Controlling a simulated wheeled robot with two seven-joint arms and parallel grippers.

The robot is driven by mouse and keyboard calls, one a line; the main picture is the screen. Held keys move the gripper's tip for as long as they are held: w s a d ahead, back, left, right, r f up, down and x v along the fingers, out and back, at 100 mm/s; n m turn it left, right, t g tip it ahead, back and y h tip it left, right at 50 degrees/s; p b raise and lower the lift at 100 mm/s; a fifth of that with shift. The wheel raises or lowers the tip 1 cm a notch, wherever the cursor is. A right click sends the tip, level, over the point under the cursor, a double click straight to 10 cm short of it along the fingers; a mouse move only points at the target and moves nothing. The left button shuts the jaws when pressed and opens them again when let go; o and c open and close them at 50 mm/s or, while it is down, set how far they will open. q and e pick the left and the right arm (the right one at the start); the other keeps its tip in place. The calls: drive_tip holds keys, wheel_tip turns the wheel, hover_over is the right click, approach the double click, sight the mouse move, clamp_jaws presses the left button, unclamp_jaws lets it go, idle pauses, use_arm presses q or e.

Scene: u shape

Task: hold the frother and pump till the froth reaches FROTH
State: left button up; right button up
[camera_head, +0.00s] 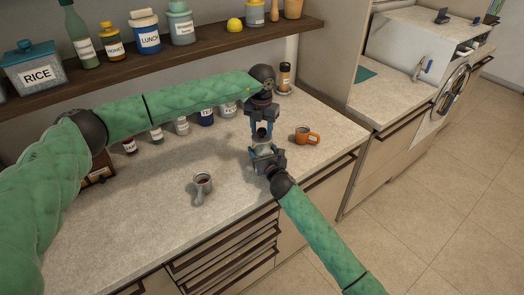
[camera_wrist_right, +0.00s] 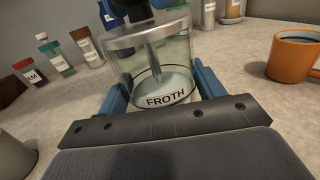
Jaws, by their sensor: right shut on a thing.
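The frother is a clear glass jar with a metal lid and centre rod (camera_wrist_right: 160,62); it also shows in the head view (camera_head: 263,149). Pale liquid lies in its lower part, close to a dark ring line and the word FROTH; I cannot tell exactly how the surface meets the line. My right gripper (camera_head: 265,158) is shut around the jar, its blue fingers on both sides in the wrist view (camera_wrist_right: 160,98). My left gripper (camera_head: 262,127) points down above the jar, fingers apart on either side of the dark plunger knob (camera_head: 262,134). Contact with the knob is unclear.
An orange mug (camera_head: 304,136) stands right of the frother, and a grey mug (camera_head: 202,184) at the front left. Several labelled jars (camera_head: 182,125) line the back under the shelf (camera_head: 150,60). The counter between is clear.

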use_arm(q)
drive_tip(key=shift+o, duration=1)
drive_tip(key=shift+r, duration=0.2)
drive_tip(key=shift+r, duration=3.4)
use_arm(e)
drive_tip(key=o, duration=1.4)
drive_tip(key=shift+c, duration=0.2)
